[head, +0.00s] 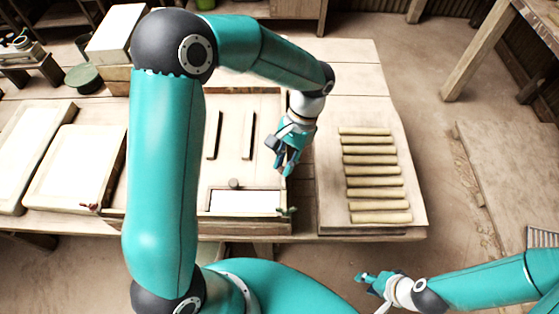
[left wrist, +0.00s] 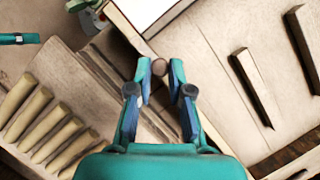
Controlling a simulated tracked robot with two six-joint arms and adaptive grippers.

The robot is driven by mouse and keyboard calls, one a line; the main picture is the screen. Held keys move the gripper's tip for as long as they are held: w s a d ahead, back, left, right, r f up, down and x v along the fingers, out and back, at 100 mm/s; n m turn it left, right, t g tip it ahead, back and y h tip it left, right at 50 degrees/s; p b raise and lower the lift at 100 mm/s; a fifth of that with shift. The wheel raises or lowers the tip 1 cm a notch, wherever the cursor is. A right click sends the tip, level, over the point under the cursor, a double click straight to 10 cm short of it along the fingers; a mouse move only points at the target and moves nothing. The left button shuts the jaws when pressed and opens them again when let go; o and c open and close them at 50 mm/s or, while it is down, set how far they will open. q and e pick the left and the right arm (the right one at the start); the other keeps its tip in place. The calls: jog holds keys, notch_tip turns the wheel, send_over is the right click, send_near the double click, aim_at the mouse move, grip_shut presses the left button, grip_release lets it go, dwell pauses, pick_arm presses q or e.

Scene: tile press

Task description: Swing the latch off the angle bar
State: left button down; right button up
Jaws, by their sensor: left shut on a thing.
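My left gripper (head: 285,170) reaches down at the right side of the wooden press frame (head: 284,115). In the left wrist view its fingertips (left wrist: 160,68) are close together on a small round brown knob (left wrist: 159,67), which looks like the end of the latch. The rest of the latch is hidden or cannot be told from the frame. A wooden bar with a round knob (head: 234,183) lies along the back of the white panel (head: 240,201); I cannot tell whether it is the angle bar. My right gripper (head: 368,282) hangs in front of the table, away from the press; its finger opening is unclear.
A board (head: 328,200) with several tan rolls (head: 370,168) lies right of the press. Two dark bars (head: 249,135) stand inside the frame. A small green piece (head: 288,210) sits at its front right corner. White-topped slabs (head: 75,168) lie on the left.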

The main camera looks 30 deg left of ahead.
pick_arm(q)
jog(key=shift+s+d+f+m, duration=0.1)
jog(key=shift+d+f+m, duration=0.15)
jog(key=shift+m, duration=0.25)
jog(key=c, duration=1.1)
grip_release()
jog(key=shift+r, duration=0.1)
jog(key=shift+o, duration=0.2)
jog(key=shift+r, duration=0.1)
jog(key=shift+r, duration=0.1)
jog(key=v, duration=1.1)
jog(key=shift+w+d+r, duration=0.2)
jog(key=shift+w+r, duration=0.05)
jog(key=shift+w, duration=0.05)
